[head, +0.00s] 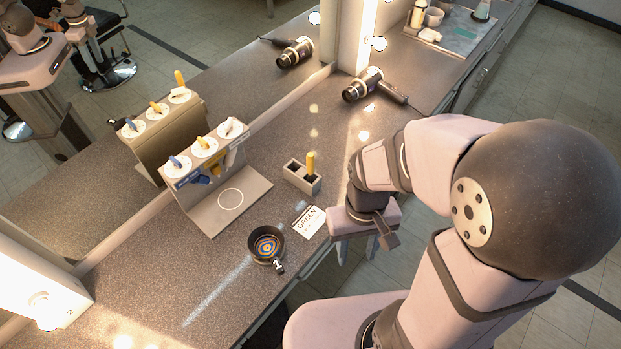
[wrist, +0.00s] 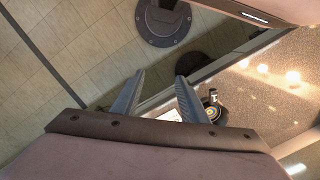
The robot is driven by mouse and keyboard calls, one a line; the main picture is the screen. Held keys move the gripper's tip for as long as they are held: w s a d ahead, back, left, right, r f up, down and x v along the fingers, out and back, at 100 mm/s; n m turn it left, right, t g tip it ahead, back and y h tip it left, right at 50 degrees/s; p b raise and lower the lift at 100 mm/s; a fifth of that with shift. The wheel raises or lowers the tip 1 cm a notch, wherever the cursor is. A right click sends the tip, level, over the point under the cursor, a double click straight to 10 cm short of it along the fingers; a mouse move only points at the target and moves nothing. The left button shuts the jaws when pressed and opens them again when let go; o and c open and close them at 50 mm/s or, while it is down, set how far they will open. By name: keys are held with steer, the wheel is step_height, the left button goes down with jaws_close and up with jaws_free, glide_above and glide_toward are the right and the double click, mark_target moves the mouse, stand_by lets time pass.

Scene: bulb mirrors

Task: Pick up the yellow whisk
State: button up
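Another yellow upright piece (head: 311,163) stands in a small grey two-hole block (head: 297,180). I cannot tell from their shapes which is the whisk. My gripper (head: 384,238) is at the counter's front edge, to the right of both and apart from them. In the wrist view my gripper (wrist: 160,76) has its fingers apart with nothing between them.
A dark bowl (head: 251,246) with coloured rings inside sits near the front edge, beside a white card (head: 308,221) reading GREEN. A hair dryer (head: 364,84) lies farther back. A mirror (head: 100,165) behind the stand repeats it. The counter left of the bowl is clear.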

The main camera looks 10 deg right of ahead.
steer(key=w+a+f+n+b, duration=0.1)
steer(key=w+a+f+b, duration=0.1)
steer(key=w+f+b, duration=0.35)
step_height(320, 180, up, 3)
steer(key=m+t, duration=0.2)
steer(key=t, duration=0.4)
glide_above(310, 163)
steer(key=s, duration=0.2)
steer(key=shift+w+r, duration=0.1)
steer(key=shift+w, duration=0.1)
steer(key=shift+p+x, duration=1.9)
steer(key=shift+x, duration=1.75)
steer(key=shift+s, duration=0.1)
jaws_close()
